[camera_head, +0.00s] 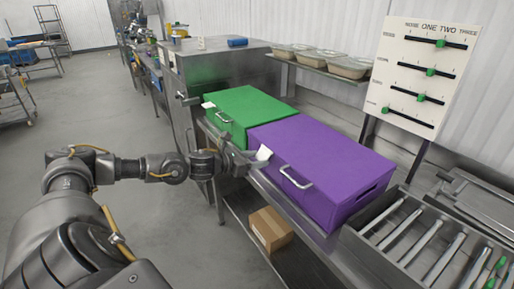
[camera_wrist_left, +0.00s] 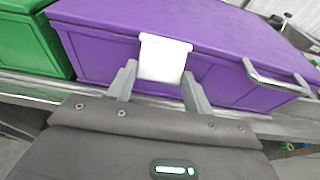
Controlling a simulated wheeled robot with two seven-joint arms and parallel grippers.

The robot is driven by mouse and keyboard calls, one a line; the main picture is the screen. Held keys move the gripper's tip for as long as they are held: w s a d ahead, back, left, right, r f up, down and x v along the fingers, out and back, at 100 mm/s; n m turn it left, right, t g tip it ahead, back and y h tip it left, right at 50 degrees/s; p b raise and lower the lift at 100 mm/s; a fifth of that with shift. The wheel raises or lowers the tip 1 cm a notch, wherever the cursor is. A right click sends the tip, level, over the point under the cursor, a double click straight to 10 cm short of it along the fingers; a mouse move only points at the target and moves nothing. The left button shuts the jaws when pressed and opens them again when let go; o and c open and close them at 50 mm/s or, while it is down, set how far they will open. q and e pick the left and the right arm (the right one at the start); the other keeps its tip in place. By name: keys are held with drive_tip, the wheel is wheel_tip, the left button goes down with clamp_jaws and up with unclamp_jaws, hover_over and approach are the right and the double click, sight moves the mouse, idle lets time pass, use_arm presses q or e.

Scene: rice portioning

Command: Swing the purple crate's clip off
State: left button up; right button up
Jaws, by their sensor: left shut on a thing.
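The purple crate (camera_head: 325,165) sits on the steel bench with its lid down and a metal handle on its front. It also shows in the left wrist view (camera_wrist_left: 205,35). Its white clip (camera_wrist_left: 165,57) is on the front face at the left end, and it shows in the head view too (camera_head: 263,154). My left gripper (camera_wrist_left: 158,85) is at the clip, with one finger on each side of its lower part. In the head view the left gripper (camera_head: 248,159) reaches the crate's front left corner. My right gripper is not in view.
A green crate (camera_head: 247,111) with its own white clip stands close to the left of the purple one. A roller conveyor (camera_head: 420,240) lies to the right. A cardboard box (camera_head: 270,229) is on the lower shelf. A slider board (camera_head: 424,75) stands behind.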

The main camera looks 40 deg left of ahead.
sight(261, 157)
use_arm(q)
wheel_tip(261, 157, up, 4)
drive_tip(key=g+p, duration=0.2)
drive_tip(key=p, duration=0.2)
drive_tip(key=g+y+p, duration=0.1)
drive_tip(key=g+p, duration=0.2)
drive_tip(key=p, duration=0.2)
drive_tip(key=g+y+p, duration=0.1)
drive_tip(key=g+p, duration=0.1)
drive_tip(key=p, duration=0.2)
drive_tip(key=shift+r+p, duration=0.25)
drive_tip(key=shift+p, duration=0.1)
drive_tip(key=shift+w+g+y+p, duration=0.1)
drive_tip(key=shift+g+y+p, duration=0.3)
drive_tip(key=shift+g+p, duration=0.85)
drive_tip(key=o, duration=1)
drive_tip(key=shift+f, duration=0.1)
drive_tip(key=shift+b+v, duration=1.4)
drive_tip(key=shift+v, duration=4.05)
